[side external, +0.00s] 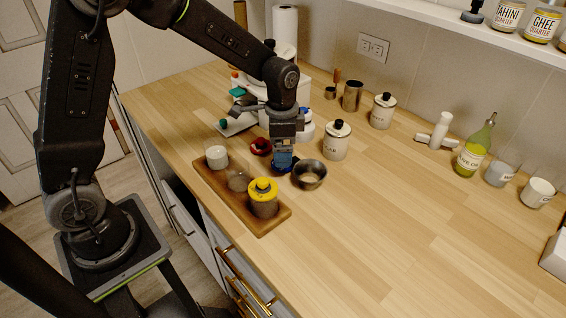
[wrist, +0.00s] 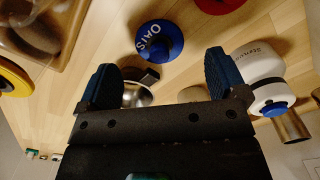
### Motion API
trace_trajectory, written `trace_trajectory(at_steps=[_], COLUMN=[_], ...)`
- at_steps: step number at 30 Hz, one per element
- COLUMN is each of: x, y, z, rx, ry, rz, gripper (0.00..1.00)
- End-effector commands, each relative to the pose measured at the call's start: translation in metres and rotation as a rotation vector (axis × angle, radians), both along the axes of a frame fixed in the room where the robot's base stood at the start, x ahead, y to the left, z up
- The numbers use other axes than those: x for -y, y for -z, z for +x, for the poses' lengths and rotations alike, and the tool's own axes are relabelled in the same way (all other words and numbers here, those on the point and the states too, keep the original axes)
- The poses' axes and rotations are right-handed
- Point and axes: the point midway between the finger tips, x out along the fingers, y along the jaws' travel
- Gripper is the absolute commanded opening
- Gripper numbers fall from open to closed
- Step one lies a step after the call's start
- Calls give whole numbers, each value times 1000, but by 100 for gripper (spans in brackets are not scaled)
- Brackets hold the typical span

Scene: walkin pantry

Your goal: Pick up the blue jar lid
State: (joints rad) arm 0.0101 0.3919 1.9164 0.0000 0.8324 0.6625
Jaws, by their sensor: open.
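The blue jar lid (wrist: 158,36) is a round disc with a raised centre and white lettering. It lies on the wooden counter in the wrist view, just beyond the gap between my fingertips. In the side external view my gripper (side external: 284,160) points down, and the blue of the lid shows low beside the fingertips, partly hidden by them. My gripper (wrist: 158,62) is open in the wrist view, with one blue finger pad on each side and nothing held between them.
A wooden tray (side external: 283,213) with glass jars, one yellow-lidded (side external: 263,187), stands left of my gripper. A steel bowl (side external: 318,181) is close on the right. A red lid (side external: 260,146) lies behind. White canisters (side external: 335,145) stand further back. The front right counter is clear.

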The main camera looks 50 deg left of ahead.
Motion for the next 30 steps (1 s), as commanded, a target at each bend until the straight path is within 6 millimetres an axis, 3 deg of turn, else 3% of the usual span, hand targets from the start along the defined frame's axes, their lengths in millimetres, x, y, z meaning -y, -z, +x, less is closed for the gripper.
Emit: trace_trajectory(at_steps=[6, 16, 30], x=[1, 1, 1], y=[32, 37, 37], z=[-1, 0, 0], rx=[-3, 1, 1], ry=[-1, -2, -2], rz=[1, 2, 2], gripper=[91, 90, 45])
